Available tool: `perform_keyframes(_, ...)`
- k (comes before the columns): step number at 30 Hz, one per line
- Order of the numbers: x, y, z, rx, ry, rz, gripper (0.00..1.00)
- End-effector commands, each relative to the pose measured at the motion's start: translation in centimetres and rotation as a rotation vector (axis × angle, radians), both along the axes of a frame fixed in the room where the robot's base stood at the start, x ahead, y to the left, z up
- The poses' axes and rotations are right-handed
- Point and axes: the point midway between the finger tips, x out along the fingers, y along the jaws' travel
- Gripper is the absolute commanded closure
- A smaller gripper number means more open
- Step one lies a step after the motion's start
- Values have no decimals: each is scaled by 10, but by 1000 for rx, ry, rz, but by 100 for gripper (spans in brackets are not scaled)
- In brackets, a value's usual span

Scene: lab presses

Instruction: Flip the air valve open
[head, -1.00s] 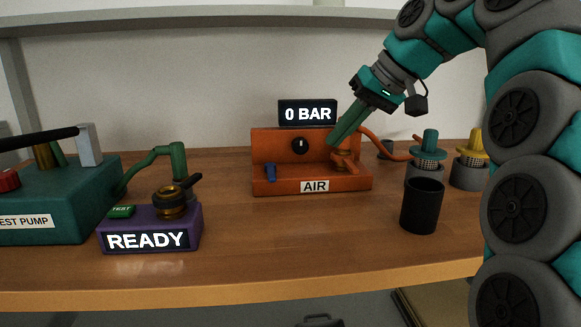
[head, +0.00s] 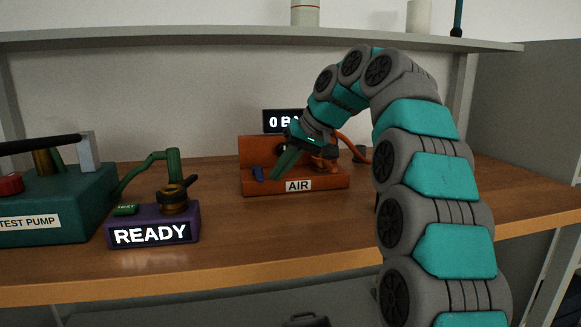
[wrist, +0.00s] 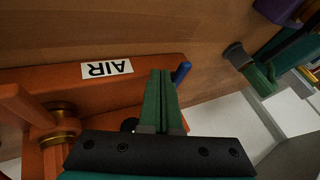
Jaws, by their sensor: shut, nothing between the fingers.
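The orange air unit (head: 330,180) stands on the bench with an AIR label on its front. A small blue lever (head: 258,173) sits at its left; it also shows in the wrist view (wrist: 181,72). My gripper (head: 274,177) is shut and empty, its green fingers pointing down just right of the lever. In the wrist view the fingertips (wrist: 160,72) are close beside the lever; I cannot tell whether they touch it. The display (head: 280,121) above the unit is partly hidden by my arm. The unit's black dial is hidden in the head view.
A purple box (head: 150,230) reading READY and a teal test pump (head: 50,205) stand to the left. An orange fitting with a brass ring (wrist: 60,122) is on the unit's other side. Bench space in front of the unit is clear. A shelf (head: 230,38) runs above.

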Motion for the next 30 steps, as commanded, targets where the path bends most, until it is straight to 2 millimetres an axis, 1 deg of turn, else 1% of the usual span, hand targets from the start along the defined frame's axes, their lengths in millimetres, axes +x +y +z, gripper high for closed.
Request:
perform_keyframes(5, 2, 4, 0, 1, 2, -2, 100)
perform_keyframes(17, 1, 5, 0, 0, 1, -4, 100)
perform_keyframes(20, -2, 7, 1, 1, 0, -9, 100)
perform_keyframes(26, -15, 15, -1, -2, 4, -24, 100)
perform_keyframes(30, -18, 17, 0, 0, -1, -32, 100)
